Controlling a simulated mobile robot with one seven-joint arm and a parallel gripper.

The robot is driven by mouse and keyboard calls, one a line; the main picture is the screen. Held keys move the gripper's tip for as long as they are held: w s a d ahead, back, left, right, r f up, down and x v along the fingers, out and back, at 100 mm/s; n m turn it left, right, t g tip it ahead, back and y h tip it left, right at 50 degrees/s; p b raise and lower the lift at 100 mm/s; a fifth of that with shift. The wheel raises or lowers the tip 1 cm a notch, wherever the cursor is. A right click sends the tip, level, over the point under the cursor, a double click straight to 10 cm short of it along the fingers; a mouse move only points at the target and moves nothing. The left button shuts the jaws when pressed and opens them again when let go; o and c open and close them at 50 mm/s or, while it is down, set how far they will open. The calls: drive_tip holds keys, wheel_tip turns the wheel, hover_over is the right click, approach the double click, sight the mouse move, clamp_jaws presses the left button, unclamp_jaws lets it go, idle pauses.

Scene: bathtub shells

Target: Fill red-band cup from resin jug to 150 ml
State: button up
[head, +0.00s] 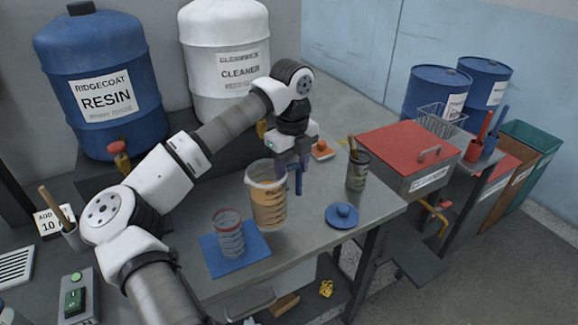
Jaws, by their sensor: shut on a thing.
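The red-band cup (229,240) is clear, with a red band near its top and dark markings. It stands upright on a blue mat (257,262), and I see no clear fill in it. The resin jug (267,208) is a clear, pale-rimmed vessel with amber liquid and dark markings, behind and right of the cup. It is roughly upright; I cannot tell whether its base touches the bench. My gripper (294,168) is shut on the jug's blue handle (299,182) at its right side. The fingertips are partly hidden.
A blue lid (342,215) lies on the bench at right, near a dark pot (357,172) with a stick. A blue resin drum (97,75) and a white cleaner drum (225,45) stand behind. A red-topped bin (409,155) stands beyond the bench's right end.

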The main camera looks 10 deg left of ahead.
drive_tip(key=s+a+r+t+h+b, duration=0.1)
drive_tip(key=a+h+b, duration=0.1)
drive_tip(key=s+a+r+t+h+b, duration=0.1)
drive_tip(key=s+t+h, duration=0.1)
drive_tip(key=s+a+r+t+h+b, duration=0.1)
drive_tip(key=a+t+h+b, duration=0.1)
drive_tip(key=shift+s+a+r+h+b, duration=0.15)
drive_tip(key=shift+s+a+h+b, duration=0.15)
drive_tip(key=shift+s+a+b, duration=0.05)
drive_tip(key=shift+s+a+r+t+h+b, duration=0.15)
drive_tip(key=shift+a+t+h+b, duration=0.2)
drive_tip(key=shift+b, duration=0.25)
idle(0.9)
drive_tip(key=shift+s+a+r+t+h+b, duration=0.35)
drive_tip(key=shift+r+t+h+b, duration=0.25)
drive_tip(key=shift+b, duration=0.4)
drive_tip(key=shift+s+a+r+t+h+b, duration=0.25)
drive_tip(key=shift+a+r+t+h+b, duration=0.25)
drive_tip(key=shift+b, duration=0.5)
idle(3.5)
